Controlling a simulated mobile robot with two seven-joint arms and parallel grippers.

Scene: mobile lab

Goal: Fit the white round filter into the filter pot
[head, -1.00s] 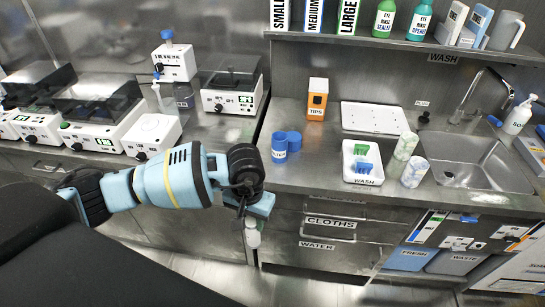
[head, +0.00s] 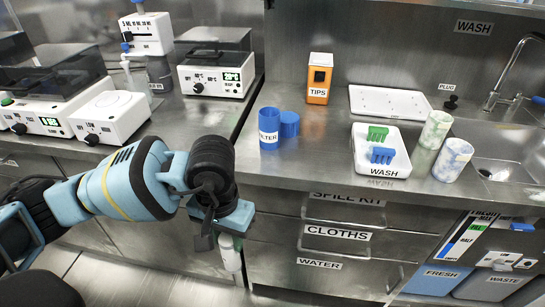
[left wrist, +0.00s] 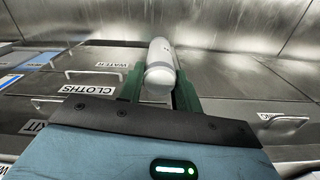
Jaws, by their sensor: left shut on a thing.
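My left gripper (head: 226,236) is low in front of the counter, pointing down. It is shut on the white round filter (head: 230,259), which hangs below it in front of the cabinet. In the left wrist view the filter (left wrist: 160,70) sits between the two green fingers as a smooth white rounded cylinder. The blue filter pot (head: 269,130), with a white label partly reading "FILTER", stands upright on the counter near its front left edge. A shorter blue round piece (head: 289,124) stands right beside it. My right gripper is not in view.
An orange tips box (head: 319,79) stands behind the pot. A white wash tray (head: 381,170) with green and blue pieces and two marbled cylinders (head: 436,130) are to the right, before the sink (head: 500,175). Drawers with handles (head: 335,240) lie below the counter edge.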

